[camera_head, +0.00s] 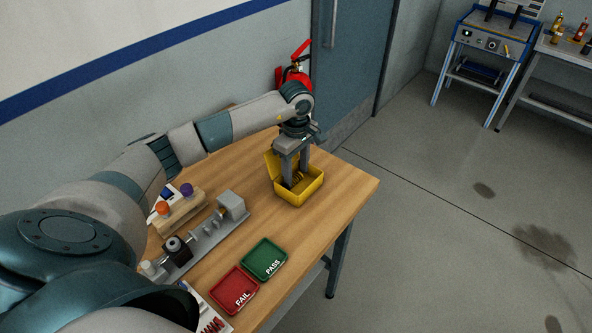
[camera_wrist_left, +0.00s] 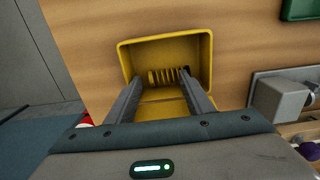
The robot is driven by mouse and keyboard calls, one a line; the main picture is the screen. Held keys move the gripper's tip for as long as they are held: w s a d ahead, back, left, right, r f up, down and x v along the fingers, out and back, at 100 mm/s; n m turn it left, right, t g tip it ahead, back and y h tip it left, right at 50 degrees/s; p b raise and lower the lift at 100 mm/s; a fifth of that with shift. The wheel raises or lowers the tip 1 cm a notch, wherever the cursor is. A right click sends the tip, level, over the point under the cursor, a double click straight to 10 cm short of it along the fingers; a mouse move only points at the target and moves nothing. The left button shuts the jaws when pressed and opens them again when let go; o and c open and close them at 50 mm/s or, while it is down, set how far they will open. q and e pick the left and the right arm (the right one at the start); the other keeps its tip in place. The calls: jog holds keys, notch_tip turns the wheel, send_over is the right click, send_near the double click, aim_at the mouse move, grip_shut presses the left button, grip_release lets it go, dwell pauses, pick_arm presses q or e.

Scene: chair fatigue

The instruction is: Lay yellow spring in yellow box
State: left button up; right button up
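The yellow box (camera_head: 297,194) stands with its lid open near the far edge of the wooden table. It also shows in the left wrist view (camera_wrist_left: 205,58). The yellow spring (camera_wrist_left: 170,76) lies inside the box, stretched across its floor near the middle. My left gripper (camera_head: 295,173) points down into the box from above. Its two fingers are spread wide, one towards each end of the spring, and the spring appears just beyond the fingertips. In the head view the fingers partly hide the spring. My right gripper is out of view.
A green PASS tray (camera_head: 264,258) and a red FAIL tray (camera_head: 234,290) lie at the table's near right. A grey test fixture (camera_head: 210,240) and a wooden holder (camera_head: 180,213) with orange and purple knobs stand left. Bare table (camera_head: 340,190) lies right of the box.

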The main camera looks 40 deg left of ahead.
aim_at(296, 175)
pick_arm(q)
jog(key=shift+r, duration=0.1)
jog(key=shift+r, duration=0.1)
jog(key=shift+r+p, duration=0.4)
notch_tip(296, 175, up, 11)
jog(key=p, duration=0.3)
jog(key=shift+p, duration=0.4)
